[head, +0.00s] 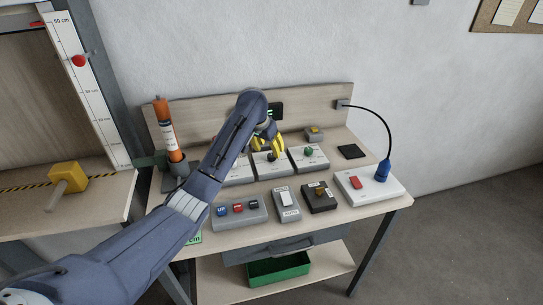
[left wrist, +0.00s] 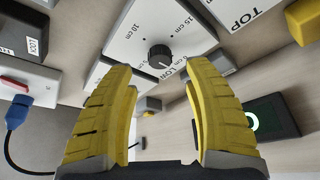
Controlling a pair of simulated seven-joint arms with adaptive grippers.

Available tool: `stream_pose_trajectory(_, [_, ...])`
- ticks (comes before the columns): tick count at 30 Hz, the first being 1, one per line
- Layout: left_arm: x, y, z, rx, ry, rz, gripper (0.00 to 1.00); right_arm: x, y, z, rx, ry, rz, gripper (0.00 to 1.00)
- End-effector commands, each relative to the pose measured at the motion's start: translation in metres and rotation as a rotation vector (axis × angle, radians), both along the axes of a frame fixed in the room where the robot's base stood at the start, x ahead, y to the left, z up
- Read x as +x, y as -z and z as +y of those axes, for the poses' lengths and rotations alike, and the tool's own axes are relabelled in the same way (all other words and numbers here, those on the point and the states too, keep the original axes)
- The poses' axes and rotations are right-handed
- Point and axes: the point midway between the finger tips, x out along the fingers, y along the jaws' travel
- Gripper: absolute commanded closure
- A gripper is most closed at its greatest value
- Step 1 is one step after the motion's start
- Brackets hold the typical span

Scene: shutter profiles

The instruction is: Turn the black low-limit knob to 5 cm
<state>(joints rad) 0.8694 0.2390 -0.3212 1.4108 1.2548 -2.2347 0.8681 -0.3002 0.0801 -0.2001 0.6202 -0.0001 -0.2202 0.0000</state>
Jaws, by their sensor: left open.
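The black low-limit knob (head: 271,157) sits on the middle sloped grey box at the back of the bench. My left gripper (head: 267,144) has yellow fingers and is just above the knob. In the left wrist view my left gripper (left wrist: 159,72) is open and empty, with the knob beyond and between its fingertips, not gripped. My right gripper is not in view.
A green knob (head: 308,152) is on the box to the right. A dark display (head: 276,111) with green digits is behind. In front are a three-button box (head: 238,213), a rocker switch box (head: 286,204) and a dark switch box (head: 319,197). An orange cylinder (head: 167,130) stands at left.

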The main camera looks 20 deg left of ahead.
Motion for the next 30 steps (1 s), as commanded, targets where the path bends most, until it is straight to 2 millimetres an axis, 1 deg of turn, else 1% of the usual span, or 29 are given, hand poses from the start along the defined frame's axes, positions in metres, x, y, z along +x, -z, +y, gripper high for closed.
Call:
stream_pose_trajectory(1, [0.003,0.008,-0.001,-0.002,-0.001,0.004,0.48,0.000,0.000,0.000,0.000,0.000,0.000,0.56])
stream_pose_trajectory(6, [0.011,0.028,-0.003,0.000,-0.001,0.001,0.48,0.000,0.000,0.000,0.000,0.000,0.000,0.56])
stream_pose_trajectory(12, [0.017,0.042,-0.004,0.000,-0.001,0.000,0.48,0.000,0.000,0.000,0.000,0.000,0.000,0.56])
stream_pose_trajectory(18, [0.020,0.048,-0.005,0.000,0.001,-0.001,0.48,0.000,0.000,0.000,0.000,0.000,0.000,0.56])
stream_pose_trajectory(27, [0.020,0.048,-0.005,0.000,0.000,-0.001,0.49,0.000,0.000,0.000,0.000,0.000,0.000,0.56])
stream_pose_trajectory(30, [0.020,0.048,-0.005,0.000,0.000,-0.001,0.60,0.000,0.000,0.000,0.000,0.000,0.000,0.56])
